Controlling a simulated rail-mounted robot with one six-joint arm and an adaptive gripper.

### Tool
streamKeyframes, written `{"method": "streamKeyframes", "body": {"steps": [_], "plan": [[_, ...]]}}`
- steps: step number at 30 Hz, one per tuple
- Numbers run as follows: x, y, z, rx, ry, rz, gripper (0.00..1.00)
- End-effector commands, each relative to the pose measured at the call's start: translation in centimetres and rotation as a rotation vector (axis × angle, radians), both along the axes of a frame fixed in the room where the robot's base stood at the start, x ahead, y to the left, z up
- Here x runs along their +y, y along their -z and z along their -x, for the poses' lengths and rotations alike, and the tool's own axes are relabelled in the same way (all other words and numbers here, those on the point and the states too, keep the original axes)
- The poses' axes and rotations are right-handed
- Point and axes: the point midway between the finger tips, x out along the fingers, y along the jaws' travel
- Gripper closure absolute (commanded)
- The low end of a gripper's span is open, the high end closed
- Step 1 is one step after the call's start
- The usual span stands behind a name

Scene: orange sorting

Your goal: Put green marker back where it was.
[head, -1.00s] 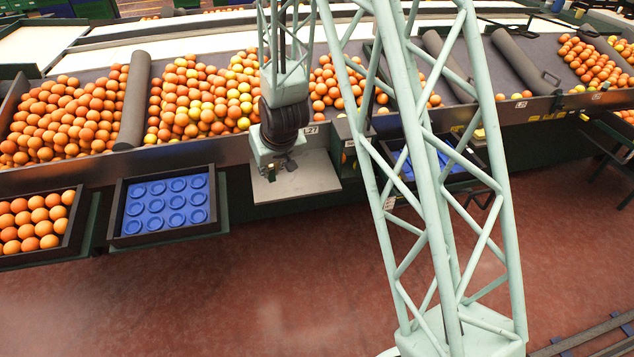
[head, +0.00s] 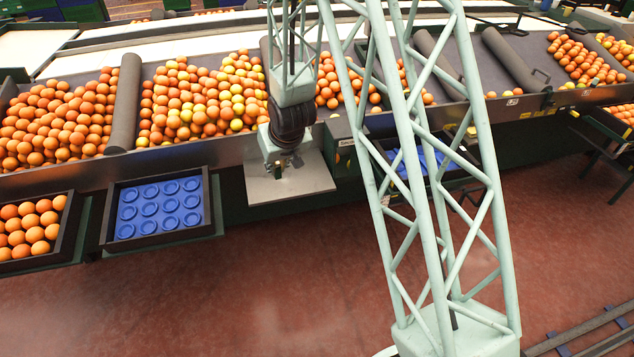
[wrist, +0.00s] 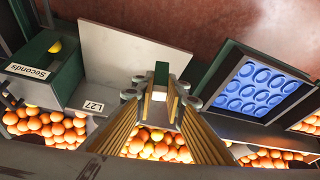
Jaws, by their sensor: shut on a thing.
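My gripper (wrist: 160,92) is shut on the green marker (wrist: 161,74), a small dark green block with a pale end, seen between the fingertips in the wrist view. The grey plate (wrist: 125,52) lies beyond and beside the marker there. In the head view my gripper (head: 278,172) is over the left part of the same plate (head: 312,178), in front of the orange bins. The marker is too small to make out in the head view. I cannot tell whether it touches the plate.
A label L27 (wrist: 92,106) is on the bin front. The green Seconds box (wrist: 50,75) stands beside the plate, with a yellowish fruit inside. A crate with an empty blue tray (head: 206,208) is on the other side. Oranges (head: 200,95) fill the sloped bins behind.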

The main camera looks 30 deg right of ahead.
Motion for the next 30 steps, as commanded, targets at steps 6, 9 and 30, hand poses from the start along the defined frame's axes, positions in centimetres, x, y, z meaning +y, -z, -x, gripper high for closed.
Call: {"method": "streamKeyframes", "body": {"steps": [6, 9, 30], "plan": [[-5.2, 2.1, -1.2, 0.0, 0.035, 0.001, 0.97], [-7.6, 2.9, -1.6, -0.002, 0.05, 0.001, 0.97], [-25.1, 9.7, -1.4, 0.001, 0.154, 0.001, 0.97]]}}
